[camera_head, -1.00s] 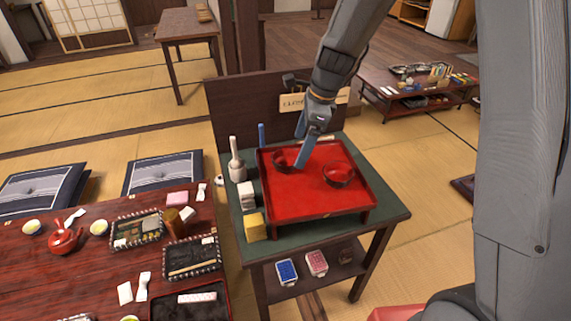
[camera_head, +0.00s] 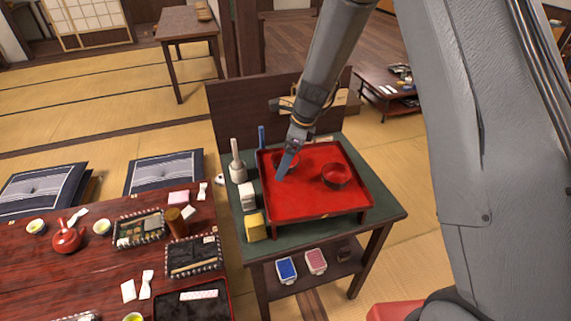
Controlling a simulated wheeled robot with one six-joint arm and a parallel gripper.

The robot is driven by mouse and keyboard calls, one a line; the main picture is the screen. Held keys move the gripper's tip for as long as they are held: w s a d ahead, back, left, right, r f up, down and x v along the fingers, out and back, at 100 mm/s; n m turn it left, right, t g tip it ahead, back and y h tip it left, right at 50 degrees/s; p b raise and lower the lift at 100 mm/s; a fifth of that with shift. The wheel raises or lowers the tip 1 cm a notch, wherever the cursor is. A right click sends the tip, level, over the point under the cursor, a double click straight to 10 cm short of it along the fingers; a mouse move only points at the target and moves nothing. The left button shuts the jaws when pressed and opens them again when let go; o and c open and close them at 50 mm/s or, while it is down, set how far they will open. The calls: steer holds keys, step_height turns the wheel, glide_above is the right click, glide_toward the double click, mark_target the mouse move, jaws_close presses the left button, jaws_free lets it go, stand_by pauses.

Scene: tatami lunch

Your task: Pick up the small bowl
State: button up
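A red tray-table (camera_head: 315,205) stands on the green top of a small side table. A dark red bowl (camera_head: 336,176) sits right of the tray's middle, clear of my gripper. A smaller-looking dark red bowl (camera_head: 277,160) is at the tray's back left, mostly hidden behind my gripper. My gripper (camera_head: 284,169) reaches down from above, its blue-grey finger end at this left bowl. From this angle I cannot tell whether the fingers are apart, or whether they touch the bowl.
A white bottle (camera_head: 238,170), a white block (camera_head: 247,197) and a yellow block (camera_head: 254,226) line the side table's left edge. A dark panel (camera_head: 250,105) stands behind. A low red-brown table (camera_head: 95,255) with dishes and a teapot is at left.

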steer(key=shift+f, duration=0.1)
steer(key=c, duration=1.2)
steer(key=shift+o, duration=0.2)
